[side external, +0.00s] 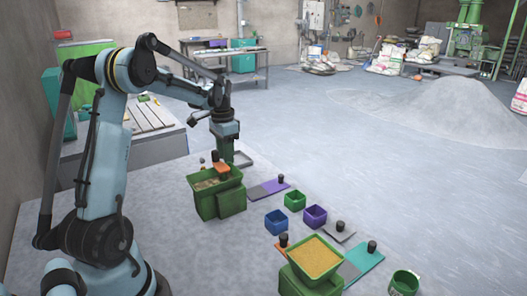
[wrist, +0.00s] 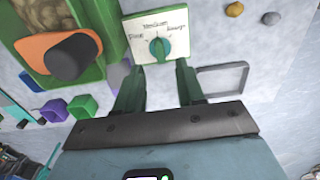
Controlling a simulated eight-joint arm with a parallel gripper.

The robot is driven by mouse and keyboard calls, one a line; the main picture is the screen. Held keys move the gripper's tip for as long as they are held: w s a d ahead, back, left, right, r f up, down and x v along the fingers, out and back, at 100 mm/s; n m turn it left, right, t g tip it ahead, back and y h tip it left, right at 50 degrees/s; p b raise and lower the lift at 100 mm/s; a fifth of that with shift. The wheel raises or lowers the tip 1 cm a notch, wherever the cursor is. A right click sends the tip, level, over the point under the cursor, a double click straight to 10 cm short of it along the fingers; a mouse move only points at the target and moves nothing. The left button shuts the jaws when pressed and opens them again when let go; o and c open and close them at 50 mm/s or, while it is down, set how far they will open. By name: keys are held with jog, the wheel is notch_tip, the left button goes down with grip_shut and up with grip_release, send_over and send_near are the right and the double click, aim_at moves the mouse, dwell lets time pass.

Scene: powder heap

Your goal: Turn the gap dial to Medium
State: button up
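The gap dial (wrist: 159,48) is a teal knob on a white plate (wrist: 180,44) with a green edge. "Medium" is written at the top, with one word at left and one at right that are hard to read. The knob's pointer seems to face up, near Medium, but it is too small to be sure. My gripper (wrist: 158,73) is open, its two green fingers apart just below the dial, with nothing between them. In the side view my gripper (side external: 226,152) hangs behind the green machine (side external: 206,203), and the dial is hidden there.
An orange slide (wrist: 37,50) with a black knob (wrist: 73,56) is left of the dial. A grey square frame (wrist: 222,79) lies at right. In the side view, blue (side external: 276,224), purple (side external: 315,217) and green (side external: 294,201) bins and a grain-filled hopper (side external: 313,258) stand at right.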

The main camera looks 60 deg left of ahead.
notch_tip(320, 180, up, 7)
dwell(0.3)
jog(key=shift+f, duration=0.1)
jog(key=d+r+t+y, duration=0.1)
jog(key=d+r+t, duration=0.2)
jog(key=d, duration=1.1)
jog(key=s+d+f+t, duration=0.2)
jog(key=s+d, duration=0.1)
jog(key=d, duration=0.4)
jog(key=s+d+f+t+h, duration=0.1)
jog(key=s+d+f+t, duration=0.1)
jog(key=d, duration=0.5)
jog(key=shift+s+d+f, duration=0.3)
jog(key=shift+s+d, duration=0.1)
jog(key=shift+s, duration=0.35)
